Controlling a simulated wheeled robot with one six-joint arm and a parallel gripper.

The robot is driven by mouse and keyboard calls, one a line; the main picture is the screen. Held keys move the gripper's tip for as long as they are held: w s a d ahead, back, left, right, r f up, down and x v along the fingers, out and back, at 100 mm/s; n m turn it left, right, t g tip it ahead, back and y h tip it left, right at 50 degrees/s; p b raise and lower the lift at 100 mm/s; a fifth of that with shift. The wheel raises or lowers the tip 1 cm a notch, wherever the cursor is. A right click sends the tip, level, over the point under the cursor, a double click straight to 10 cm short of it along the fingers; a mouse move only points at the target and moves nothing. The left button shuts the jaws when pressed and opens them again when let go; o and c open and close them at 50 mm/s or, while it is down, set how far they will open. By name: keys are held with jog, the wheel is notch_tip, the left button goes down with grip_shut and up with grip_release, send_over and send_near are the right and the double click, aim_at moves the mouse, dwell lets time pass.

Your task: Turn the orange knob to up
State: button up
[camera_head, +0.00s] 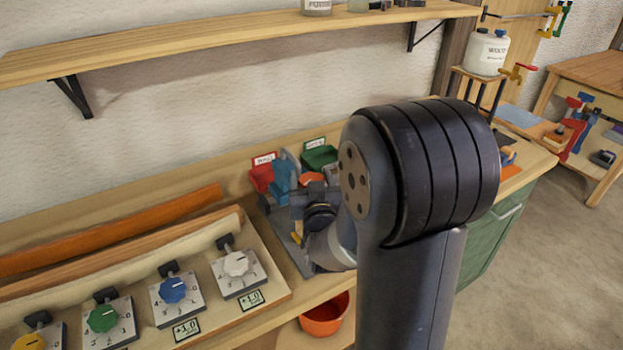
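The yellow-orange knob (28,342) is at the bottom left, on a pale dial plate on the slanted wooden panel. The frame's bottom edge cuts it off, so its pointer direction cannot be read. A dark block stands just above it. My arm fills the middle right of the view. Dark and pale parts beyond its large black joint, over the bench, seem to be my wrist and gripper (308,212). They are well to the right of the yellow-orange knob and apart from it. The fingers cannot be made out clearly.
Green (103,318), blue (173,291) and white (236,264) knobs share the panel. Red (263,176) and green (319,157) bins stand on the bench. A wooden shelf (200,38) hangs above. An orange bowl (324,318) sits below.

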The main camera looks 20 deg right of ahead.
jog(key=c, duration=0.7)
jog(key=shift+o, duration=0.2)
